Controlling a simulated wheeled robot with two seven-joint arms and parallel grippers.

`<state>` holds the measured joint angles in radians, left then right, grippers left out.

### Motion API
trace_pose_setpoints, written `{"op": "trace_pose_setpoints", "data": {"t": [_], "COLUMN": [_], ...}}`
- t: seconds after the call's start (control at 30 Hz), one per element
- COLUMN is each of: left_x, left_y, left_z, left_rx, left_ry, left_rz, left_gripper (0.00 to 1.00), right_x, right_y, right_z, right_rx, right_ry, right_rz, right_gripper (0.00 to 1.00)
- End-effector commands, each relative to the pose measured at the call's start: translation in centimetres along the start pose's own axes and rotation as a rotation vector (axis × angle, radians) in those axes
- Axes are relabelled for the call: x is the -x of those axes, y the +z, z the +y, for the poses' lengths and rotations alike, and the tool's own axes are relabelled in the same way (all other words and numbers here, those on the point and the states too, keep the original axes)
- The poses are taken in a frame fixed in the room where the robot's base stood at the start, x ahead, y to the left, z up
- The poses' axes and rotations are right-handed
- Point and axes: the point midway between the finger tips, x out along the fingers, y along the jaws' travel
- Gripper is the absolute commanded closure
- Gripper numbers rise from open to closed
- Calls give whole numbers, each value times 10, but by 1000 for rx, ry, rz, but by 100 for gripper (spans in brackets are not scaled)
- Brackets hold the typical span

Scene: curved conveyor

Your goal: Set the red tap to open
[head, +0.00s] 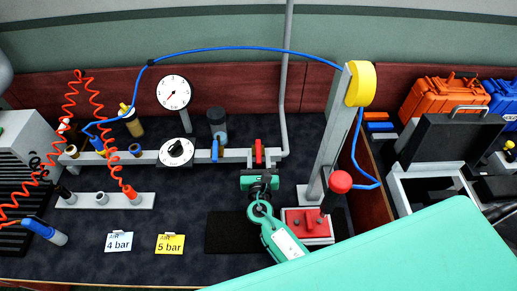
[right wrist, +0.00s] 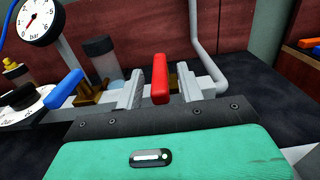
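The red tap (head: 259,152) has a bar handle lying across the pale horizontal pipe, near the pipe's right end. In the right wrist view the red tap (right wrist: 160,79) stands between the two grey fingers of my right gripper (right wrist: 160,92), with a visible gap on each side. In the head view my right gripper (head: 260,174) is just in front of the tap. It is open and holds nothing. The lower part of the tap is partly hidden by the gripper body in the wrist view. My left gripper is not in view.
A blue tap (head: 214,149) sits left of the red one on the same pipe, with a black-and-white dial (head: 176,152) and a gauge (head: 173,92) further left. A red box with a red-knobbed lever (head: 339,182) stands close on the right. Cards lie at front left.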

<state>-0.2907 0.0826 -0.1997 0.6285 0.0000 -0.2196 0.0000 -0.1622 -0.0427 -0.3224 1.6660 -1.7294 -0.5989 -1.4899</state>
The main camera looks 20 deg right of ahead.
Motion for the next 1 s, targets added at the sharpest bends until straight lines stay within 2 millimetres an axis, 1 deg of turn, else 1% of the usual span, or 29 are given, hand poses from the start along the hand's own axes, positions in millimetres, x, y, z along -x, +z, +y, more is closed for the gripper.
{"op": "trace_pose_setpoints", "data": {"t": [0.03,0.2,0.4,0.53,0.57,0.7,0.73,0.77,1.0], "left_x": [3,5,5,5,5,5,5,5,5], "left_y": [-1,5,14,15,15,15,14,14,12], "left_z": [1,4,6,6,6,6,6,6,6], "left_rx": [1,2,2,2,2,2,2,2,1], "left_ry": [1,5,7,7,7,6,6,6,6], "left_rz": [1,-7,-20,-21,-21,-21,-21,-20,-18], "left_gripper": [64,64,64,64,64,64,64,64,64], "right_x": [-8,-21,-24,-24,-24,-24,-24,-24,-24], "right_y": [2,1,-1,-1,-1,-1,-1,0,0], "right_z": [0,0,0,0,0,0,0,0,0], "right_rx": [1,-1,0,0,0,0,0,0,0], "right_ry": [0,1,1,1,1,1,1,1,-1], "right_rz": [-1,0,1,1,1,1,1,1,0], "right_gripper": [62,62,62,62,64,91,97,100,100]}}
